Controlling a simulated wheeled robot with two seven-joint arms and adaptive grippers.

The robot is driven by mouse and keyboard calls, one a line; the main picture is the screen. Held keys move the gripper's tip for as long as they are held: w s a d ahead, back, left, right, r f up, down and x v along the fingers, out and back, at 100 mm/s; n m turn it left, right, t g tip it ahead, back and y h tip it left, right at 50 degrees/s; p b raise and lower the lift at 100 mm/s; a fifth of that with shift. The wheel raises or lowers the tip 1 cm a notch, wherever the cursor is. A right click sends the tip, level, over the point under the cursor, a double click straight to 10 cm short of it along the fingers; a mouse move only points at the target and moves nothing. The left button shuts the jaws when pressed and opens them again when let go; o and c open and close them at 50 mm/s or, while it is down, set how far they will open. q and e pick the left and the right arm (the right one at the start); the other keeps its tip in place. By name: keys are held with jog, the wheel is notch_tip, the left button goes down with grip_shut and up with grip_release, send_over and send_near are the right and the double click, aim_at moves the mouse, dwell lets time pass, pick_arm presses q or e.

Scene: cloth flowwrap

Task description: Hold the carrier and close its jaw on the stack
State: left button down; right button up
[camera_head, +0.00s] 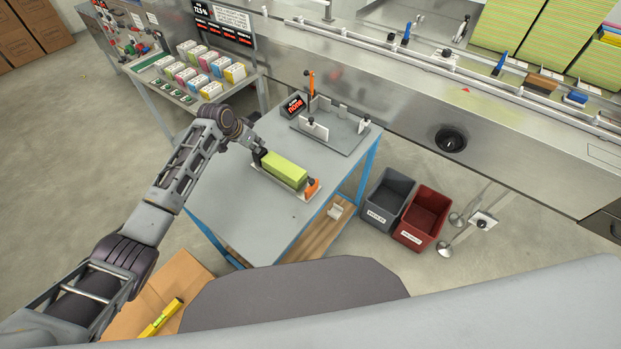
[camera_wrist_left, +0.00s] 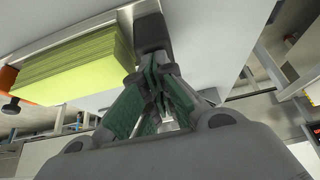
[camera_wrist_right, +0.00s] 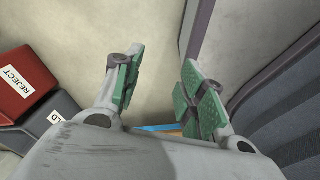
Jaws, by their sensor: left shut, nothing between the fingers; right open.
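The carrier (camera_head: 311,193) lies on the grey table, a flat light plate with an orange part at its right end and a dark block at its left end. The yellow-green stack (camera_head: 285,171) lies on it; the stack also shows in the left wrist view (camera_wrist_left: 75,62). My left gripper (camera_head: 259,154) is at the carrier's left end, beside the dark block (camera_wrist_left: 152,32). Its fingers (camera_wrist_left: 165,95) are shut with nothing between them. Whether they touch the block I cannot tell. My right gripper (camera_wrist_right: 158,85) is open and empty, away from the table; the head view does not show it.
A grey fixture plate (camera_head: 335,138) with white uprights and a small display (camera_head: 292,106) stand at the table's back. A grey bin (camera_head: 388,195) and a red bin (camera_head: 424,215) stand on the floor to the right. The table's front left is clear.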

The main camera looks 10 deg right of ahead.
jog(key=w+a+r, duration=0.2)
jog(key=w+r, duration=0.7)
jog(key=w, duration=0.4)
jog(key=w+a+r, duration=0.3)
jog(key=w+r, duration=0.6)
jog(key=w, duration=0.5)
notch_tip(320, 180, up, 46)
jog(key=n+t+y, duration=0.1)
jog(key=t+y, duration=0.1)
jog(key=t, duration=0.1)
send_over(312, 181)
jog(key=s+d, duration=0.2)
jog(key=s, duration=0.3)
jog(key=shift+f, duration=0.2)
jog(key=shift+f, duration=0.1)
jog(key=shift+x, duration=5.9)
jog(key=shift+s, duration=0.1)
